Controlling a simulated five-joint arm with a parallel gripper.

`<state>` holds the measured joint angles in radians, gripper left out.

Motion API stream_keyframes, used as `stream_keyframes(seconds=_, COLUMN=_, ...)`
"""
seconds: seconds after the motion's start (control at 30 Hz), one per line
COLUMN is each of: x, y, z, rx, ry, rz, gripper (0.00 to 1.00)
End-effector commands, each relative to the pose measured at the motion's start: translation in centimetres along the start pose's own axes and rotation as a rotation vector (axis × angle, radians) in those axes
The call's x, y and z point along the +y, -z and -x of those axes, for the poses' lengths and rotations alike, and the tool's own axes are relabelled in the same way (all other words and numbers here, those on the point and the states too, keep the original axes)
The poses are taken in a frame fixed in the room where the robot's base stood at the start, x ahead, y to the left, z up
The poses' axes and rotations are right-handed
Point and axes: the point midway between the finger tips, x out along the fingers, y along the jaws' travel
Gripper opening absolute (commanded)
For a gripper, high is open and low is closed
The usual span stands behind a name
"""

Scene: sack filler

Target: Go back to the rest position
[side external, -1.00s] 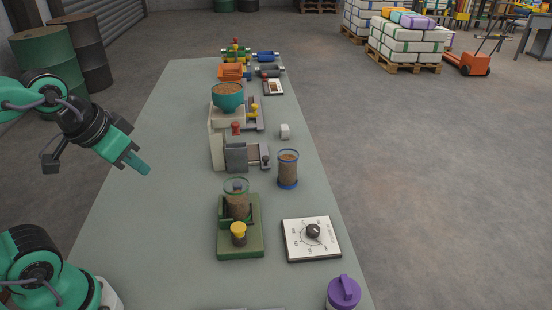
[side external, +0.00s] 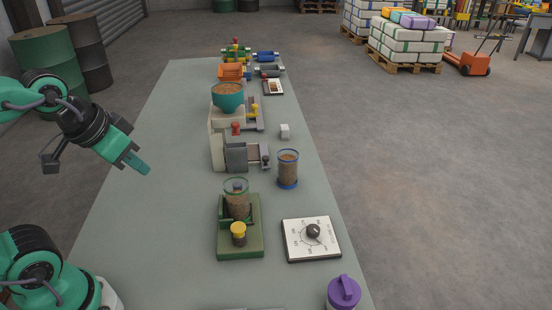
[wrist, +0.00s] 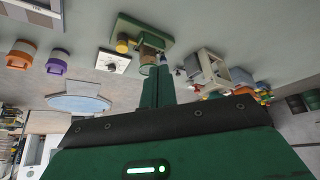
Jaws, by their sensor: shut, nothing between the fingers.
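My gripper (side external: 139,164) is teal. It is held above the left part of the table, at the left of the side view, apart from everything on the table. Its fingers are together with nothing between them. In the wrist view the shut fingers (wrist: 158,87) show in the middle, pointing toward the table items. The grey-green table (side external: 160,215) runs away from the camera.
A green stand (side external: 256,240) holds a filled clear container (side external: 237,202). A blue-rimmed jar (side external: 288,168), a white dial panel (side external: 300,248) and a purple-lidded container (side external: 343,293) stand to the right. A filler with a teal hopper (side external: 228,101) stands farther back. The table's left side is clear.

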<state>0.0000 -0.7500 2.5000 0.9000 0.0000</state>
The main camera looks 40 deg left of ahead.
Motion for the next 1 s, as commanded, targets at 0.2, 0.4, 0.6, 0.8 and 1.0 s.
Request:
stream_keyframes(seconds=0.2, x=0.0, y=0.0, z=0.0, rx=0.0, ry=0.0, rz=0.0, gripper=0.0)
stream_keyframes(seconds=0.4, x=0.0, y=0.0, z=0.0, rx=0.0, ry=0.0, rz=0.0, gripper=0.0)
stream_keyframes(seconds=0.6, x=0.0, y=0.0, z=0.0, rx=0.0, ry=0.0, rz=0.001, gripper=0.0)
stream_keyframes(seconds=0.8, x=0.2, y=0.4, z=0.0, rx=-0.013, ry=-0.004, rz=0.02, gripper=0.0)
stream_keyframes(seconds=1.0, x=0.8, y=1.4, z=-0.3, rx=-0.055, ry=-0.012, rz=0.083, gripper=0.0)
